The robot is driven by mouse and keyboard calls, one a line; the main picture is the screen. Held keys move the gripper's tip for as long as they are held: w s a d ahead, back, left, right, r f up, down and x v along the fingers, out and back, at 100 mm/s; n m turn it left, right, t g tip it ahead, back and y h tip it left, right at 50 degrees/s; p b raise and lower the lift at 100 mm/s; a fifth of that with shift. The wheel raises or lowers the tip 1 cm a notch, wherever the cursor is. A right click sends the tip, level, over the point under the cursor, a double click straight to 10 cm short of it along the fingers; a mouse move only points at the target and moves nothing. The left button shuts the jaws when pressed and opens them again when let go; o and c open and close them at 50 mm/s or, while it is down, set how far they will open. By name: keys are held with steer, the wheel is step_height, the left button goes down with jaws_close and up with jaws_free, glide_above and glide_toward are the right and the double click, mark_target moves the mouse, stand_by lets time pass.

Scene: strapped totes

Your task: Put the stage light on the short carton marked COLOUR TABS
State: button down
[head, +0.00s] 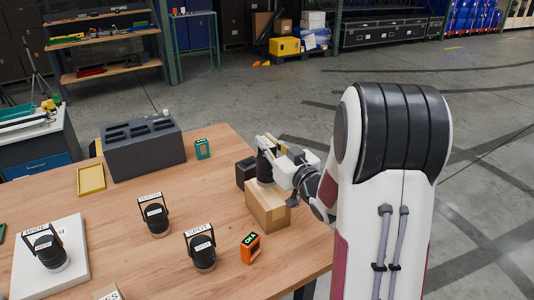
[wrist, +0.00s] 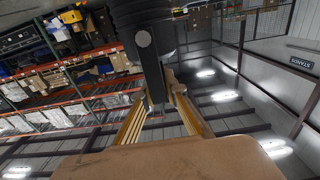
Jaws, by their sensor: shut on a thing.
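My gripper (head: 268,148) is shut on a black stage light (head: 265,168), which is upright over a brown carton (head: 268,207) at the table's right side. The light's base is at the carton's top; I cannot tell whether it touches. No marking on this carton is readable from here. In the wrist view the light's dark body (wrist: 147,15) and bracket show between my gripper's brass-coloured fingers (wrist: 156,110), with a pale brown surface (wrist: 170,160) along the bottom. Another carton (head: 107,292) is cut off at the bottom edge; its label's end looks like "ES".
Labelled lights stand on the table: one (head: 156,217), another (head: 202,252), and one (head: 48,252) on a white board (head: 75,235). A dark block (head: 245,171) stands close left of the carton. A grey slotted case (head: 143,155), yellow tray (head: 91,180), green device (head: 202,149) and orange device (head: 250,248) lie around.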

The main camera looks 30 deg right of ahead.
steer(key=shift+f, duration=1.7)
steer(key=c, duration=2)
jaws_free()
steer(key=shift+f, duration=0.1)
steer(key=shift+c, duration=0.2)
steer(key=s, duration=1.2)
steer(key=shift+w+a, duration=0.1)
